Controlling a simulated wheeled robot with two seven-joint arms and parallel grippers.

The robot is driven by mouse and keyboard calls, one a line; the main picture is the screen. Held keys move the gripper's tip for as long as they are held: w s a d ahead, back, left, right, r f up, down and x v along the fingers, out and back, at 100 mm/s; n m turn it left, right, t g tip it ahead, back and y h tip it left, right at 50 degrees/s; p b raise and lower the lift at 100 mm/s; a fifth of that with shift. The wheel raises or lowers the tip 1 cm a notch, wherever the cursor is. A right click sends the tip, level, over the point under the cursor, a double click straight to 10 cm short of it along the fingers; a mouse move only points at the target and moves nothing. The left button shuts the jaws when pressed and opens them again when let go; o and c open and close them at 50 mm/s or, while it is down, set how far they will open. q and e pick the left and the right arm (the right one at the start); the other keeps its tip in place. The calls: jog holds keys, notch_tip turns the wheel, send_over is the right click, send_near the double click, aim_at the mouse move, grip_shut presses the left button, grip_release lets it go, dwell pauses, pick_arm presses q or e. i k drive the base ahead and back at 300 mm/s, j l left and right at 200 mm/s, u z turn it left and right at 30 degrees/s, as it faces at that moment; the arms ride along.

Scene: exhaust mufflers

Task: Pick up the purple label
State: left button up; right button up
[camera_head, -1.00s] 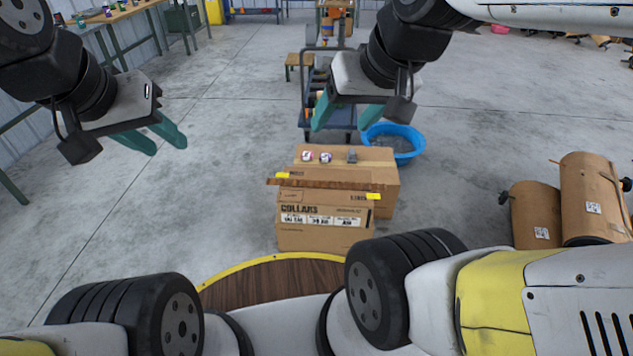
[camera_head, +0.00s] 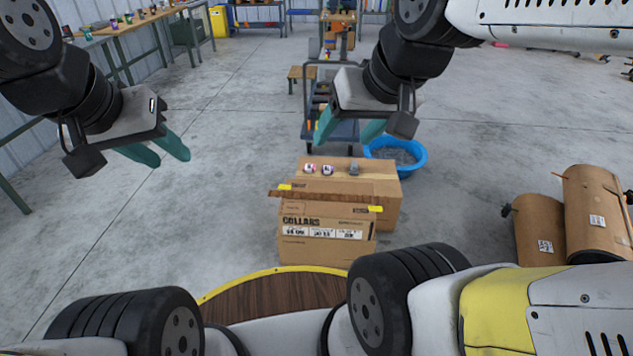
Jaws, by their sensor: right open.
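Two small label rolls lie on top of the cardboard box in the middle. The right one looks purple and white (camera_head: 327,170); the left one looks red and white (camera_head: 310,168). They are small, so their colours are hard to tell apart. My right gripper (camera_head: 342,142) is open and empty, and appears above and beyond the box in the picture, apart from the rolls. My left gripper (camera_head: 172,160) appears open and empty over bare floor, well left of the box.
A small grey item (camera_head: 354,168) lies right of the rolls. An open carton marked COLLARS (camera_head: 325,247) stands in front of the box (camera_head: 387,205). Behind are a blue basin (camera_head: 417,167) and a cart (camera_head: 343,132). Brown cylinders (camera_head: 595,215) stand at right. The left floor is clear.

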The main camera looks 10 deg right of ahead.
aim_at(326, 169)
jog(key=i+j+u, duration=0.5)
jog(key=i+u, duration=0.35)
jog(key=i+j+u, duration=0.1)
jog(key=i+u, duration=0.4)
jog(key=i, duration=0.5)
jog(key=i+z, duration=0.4)
jog(key=i+j+z, duration=0.15)
jog(key=i+z, duration=0.2)
jog(key=i, duration=0.25)
jog(key=i+l+z, duration=0.15)
jog(key=i+z, duration=0.7)
jog(key=i+j+z, duration=0.1)
jog(key=i+z, duration=0.3)
jog(key=i+l+z, duration=0.5)
jog(key=i+z, duration=0.65)
